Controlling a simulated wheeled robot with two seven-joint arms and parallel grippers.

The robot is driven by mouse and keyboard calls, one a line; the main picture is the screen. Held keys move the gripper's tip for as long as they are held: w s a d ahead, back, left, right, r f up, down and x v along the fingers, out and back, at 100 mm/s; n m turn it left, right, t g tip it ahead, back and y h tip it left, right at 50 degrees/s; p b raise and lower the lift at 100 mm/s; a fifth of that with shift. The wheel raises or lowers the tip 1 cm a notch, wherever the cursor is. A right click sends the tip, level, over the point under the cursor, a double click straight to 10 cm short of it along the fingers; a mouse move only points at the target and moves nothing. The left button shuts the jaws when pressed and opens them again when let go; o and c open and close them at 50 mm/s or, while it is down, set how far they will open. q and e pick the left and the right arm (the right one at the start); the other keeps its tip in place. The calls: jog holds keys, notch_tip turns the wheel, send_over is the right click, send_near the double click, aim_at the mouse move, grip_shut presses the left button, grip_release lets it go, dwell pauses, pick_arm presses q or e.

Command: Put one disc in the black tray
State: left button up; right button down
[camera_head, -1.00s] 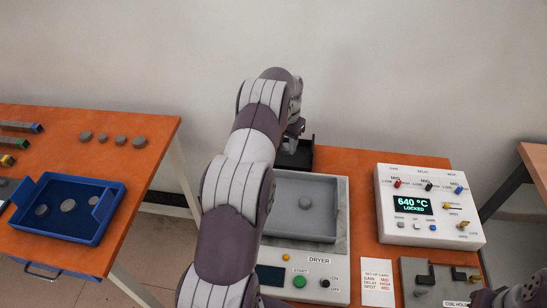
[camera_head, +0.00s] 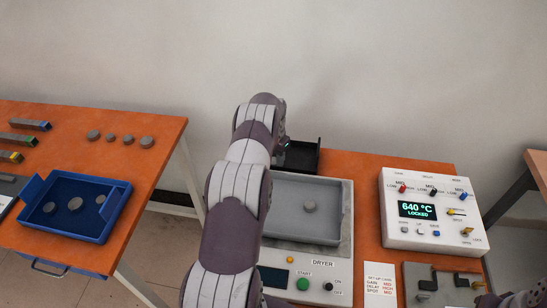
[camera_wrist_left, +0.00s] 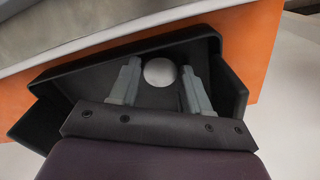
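The black tray (camera_head: 305,153) stands behind the dryer in the head view, partly hidden by my left arm. In the left wrist view the black tray (camera_wrist_left: 229,88) fills the middle, and one round grey disc (camera_wrist_left: 160,72) lies in it. My left gripper (camera_wrist_left: 160,65) is over the tray with its two fingers apart, one on each side of the disc, with small gaps showing. Several grey discs (camera_head: 147,142) lie in a row on the left table. Other discs (camera_head: 75,204) lie in the blue tray (camera_head: 120,195).
The dryer (camera_head: 345,225) holds a grey disc (camera_head: 310,206) in its basin, in front of the black tray. A white control box (camera_head: 430,225) reading 640 °C stands to its right. Coloured-end bars (camera_head: 25,140) lie on the left table. A gap separates the tables.

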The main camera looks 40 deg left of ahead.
pick_arm(q)
jog(key=shift+o, duration=0.8)
jog(key=shift+r, duration=0.1)
